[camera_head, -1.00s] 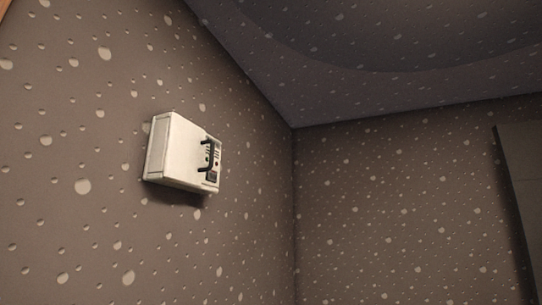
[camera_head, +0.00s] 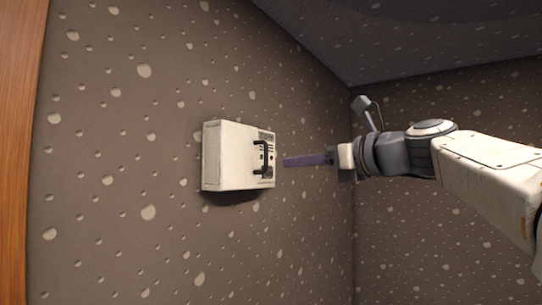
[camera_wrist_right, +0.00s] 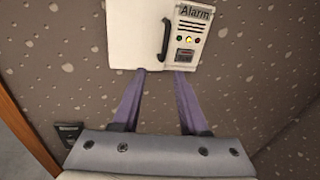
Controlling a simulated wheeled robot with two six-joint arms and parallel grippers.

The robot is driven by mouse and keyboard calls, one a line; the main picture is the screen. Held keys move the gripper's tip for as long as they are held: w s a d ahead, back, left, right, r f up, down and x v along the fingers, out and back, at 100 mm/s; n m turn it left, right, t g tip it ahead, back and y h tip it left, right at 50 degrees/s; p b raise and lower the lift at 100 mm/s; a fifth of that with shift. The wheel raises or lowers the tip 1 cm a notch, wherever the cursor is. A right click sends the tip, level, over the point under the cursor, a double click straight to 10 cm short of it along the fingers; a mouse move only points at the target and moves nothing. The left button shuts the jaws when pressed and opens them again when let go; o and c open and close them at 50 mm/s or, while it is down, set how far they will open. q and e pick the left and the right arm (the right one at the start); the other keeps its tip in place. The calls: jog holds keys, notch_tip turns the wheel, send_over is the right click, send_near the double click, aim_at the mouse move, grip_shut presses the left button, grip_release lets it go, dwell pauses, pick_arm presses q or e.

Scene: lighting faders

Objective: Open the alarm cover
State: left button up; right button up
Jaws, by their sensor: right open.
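The alarm box (camera_head: 228,158) is a white box on the speckled wall, left of centre in the head view. Its cover shows closed, with a dark upright handle (camera_head: 261,158) near its right edge. In the wrist view the alarm cover (camera_wrist_right: 137,30), handle (camera_wrist_right: 165,40) and a panel marked "Alarm" (camera_wrist_right: 192,30) show at the top. My right gripper (camera_head: 286,162) comes in from the right, its purple fingers pointing at the box and apart from the handle. In the wrist view the right gripper (camera_wrist_right: 160,74) is open and empty, just below the handle. My left gripper is not in view.
A small dark labelled box (camera_wrist_right: 70,133) is on the wall at the lower left of the wrist view. A wooden edge (camera_head: 18,150) runs down the left side of the head view.

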aim_at(267, 155)
jog(key=shift+m, duration=0.4)
jog(key=w+a+p, duration=0.1)
jog(key=w, duration=0.1)
jog(key=w+a+r+p, duration=0.1)
jog(key=w+a, duration=0.1)
jog(key=w+a+r+p, duration=0.1)
jog(key=w+a+p, duration=0.1)
jog(key=shift+w+a+r, duration=0.1)
jog(key=shift+w+a, duration=0.15)
jog(key=shift+w, duration=0.15)
jog(key=shift+w+a, duration=0.45)
grip_shut()
dwell(0.5)
